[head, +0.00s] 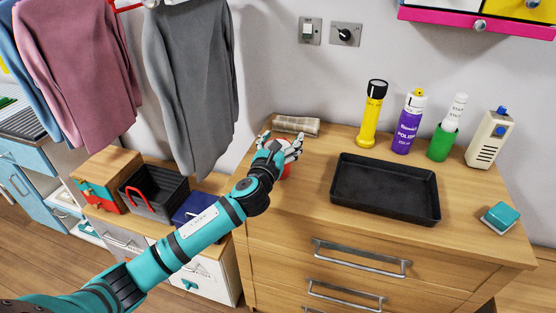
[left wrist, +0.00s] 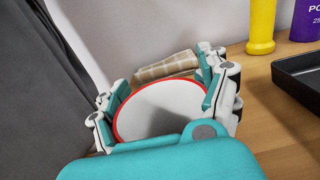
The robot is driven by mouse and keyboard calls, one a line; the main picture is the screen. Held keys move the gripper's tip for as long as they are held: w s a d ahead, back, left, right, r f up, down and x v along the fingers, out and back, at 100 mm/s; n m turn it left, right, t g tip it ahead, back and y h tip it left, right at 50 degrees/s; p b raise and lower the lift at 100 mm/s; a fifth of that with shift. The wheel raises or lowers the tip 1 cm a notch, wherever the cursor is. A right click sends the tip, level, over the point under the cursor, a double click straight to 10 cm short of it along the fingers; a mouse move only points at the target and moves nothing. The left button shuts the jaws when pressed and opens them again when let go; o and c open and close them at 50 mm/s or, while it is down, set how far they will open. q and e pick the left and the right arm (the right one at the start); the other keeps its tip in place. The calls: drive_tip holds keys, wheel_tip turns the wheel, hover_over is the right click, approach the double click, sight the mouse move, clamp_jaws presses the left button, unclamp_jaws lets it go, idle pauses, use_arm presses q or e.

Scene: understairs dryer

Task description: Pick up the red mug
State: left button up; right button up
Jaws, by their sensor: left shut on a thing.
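The red mug (head: 286,171) is at the left end of the wooden dresser top, mostly hidden behind my left gripper in the head view. In the left wrist view the mug (left wrist: 160,112) shows a red rim and a pale inside, which looks empty. My left gripper (head: 291,150) is shut on the mug, with its fingers on either side of it; the gripper also shows in the left wrist view (left wrist: 163,97). I cannot tell whether the mug's base touches the dresser. My right gripper is not in view.
A rolled checked cloth (head: 296,125) lies just behind the mug. A black tray (head: 385,218) lies to the right. Grey clothing (head: 190,80) hangs left.

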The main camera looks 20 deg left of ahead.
use_arm(q)
drive_tip(key=c, duration=0.5)
